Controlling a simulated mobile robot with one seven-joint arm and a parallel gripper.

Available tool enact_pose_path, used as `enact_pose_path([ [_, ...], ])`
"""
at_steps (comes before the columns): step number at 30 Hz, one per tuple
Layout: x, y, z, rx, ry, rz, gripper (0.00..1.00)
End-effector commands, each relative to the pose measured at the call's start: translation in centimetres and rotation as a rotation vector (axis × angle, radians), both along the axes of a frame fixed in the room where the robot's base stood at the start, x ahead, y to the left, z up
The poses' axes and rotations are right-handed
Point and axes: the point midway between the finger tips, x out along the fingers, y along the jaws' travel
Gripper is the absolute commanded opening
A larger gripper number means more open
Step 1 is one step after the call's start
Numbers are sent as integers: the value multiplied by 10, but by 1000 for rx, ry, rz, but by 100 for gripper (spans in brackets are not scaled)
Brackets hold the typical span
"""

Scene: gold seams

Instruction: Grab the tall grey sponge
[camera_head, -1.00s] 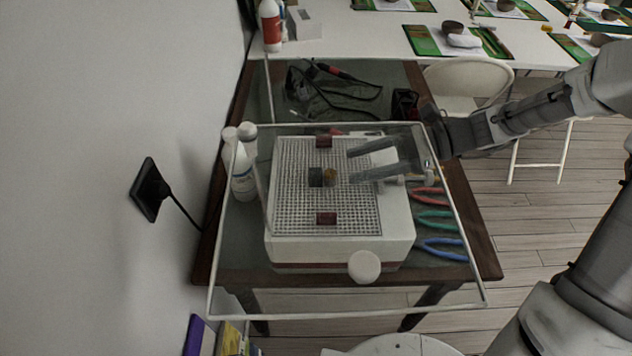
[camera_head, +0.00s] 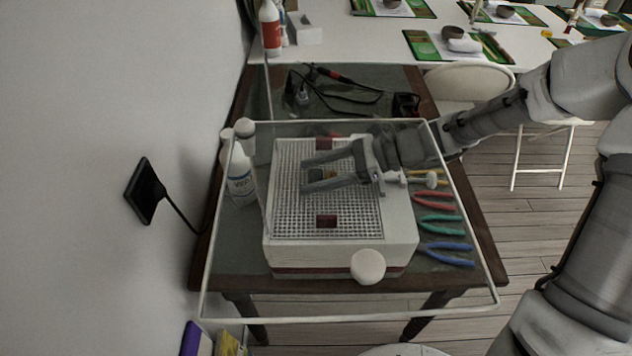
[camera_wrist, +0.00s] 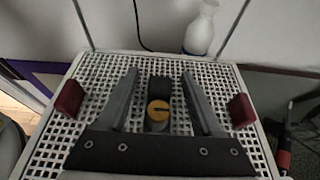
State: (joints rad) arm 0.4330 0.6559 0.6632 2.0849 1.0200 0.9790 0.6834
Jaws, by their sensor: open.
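The grey sponge (camera_head: 315,175) is a small dark block on the white perforated grid top of a box-like machine (camera_head: 400,232). In the wrist view the dark sponge (camera_wrist: 160,88) stands upright between my fingers, with a round yellow-orange piece (camera_wrist: 158,112) on the nearer side of it. My gripper (camera_head: 304,176) is open, with one finger on each side of the sponge and a visible gap to both. In the wrist view my gripper (camera_wrist: 160,75) has its fingertips reaching about as far as the sponge's far side. In the head view the fingers partly hide the sponge.
Two dark red blocks (camera_head: 326,221) (camera_head: 327,143) sit on the grid, outside my fingers. A thin pale frame (camera_head: 340,314) surrounds the machine. White bottles (camera_head: 240,178) stand left; coloured pliers (camera_head: 445,252) lie right. A white knob (camera_head: 368,266) is at the front.

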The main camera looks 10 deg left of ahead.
Motion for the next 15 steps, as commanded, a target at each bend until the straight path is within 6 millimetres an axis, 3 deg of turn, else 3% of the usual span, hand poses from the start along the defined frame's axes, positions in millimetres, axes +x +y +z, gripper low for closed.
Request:
enact_pose_path([
  [1,0,0,0,0,0,0,62],
  [11,0,-1,0,0,0,0,3],
  [15,0,-1,0,0,0,0,0],
])
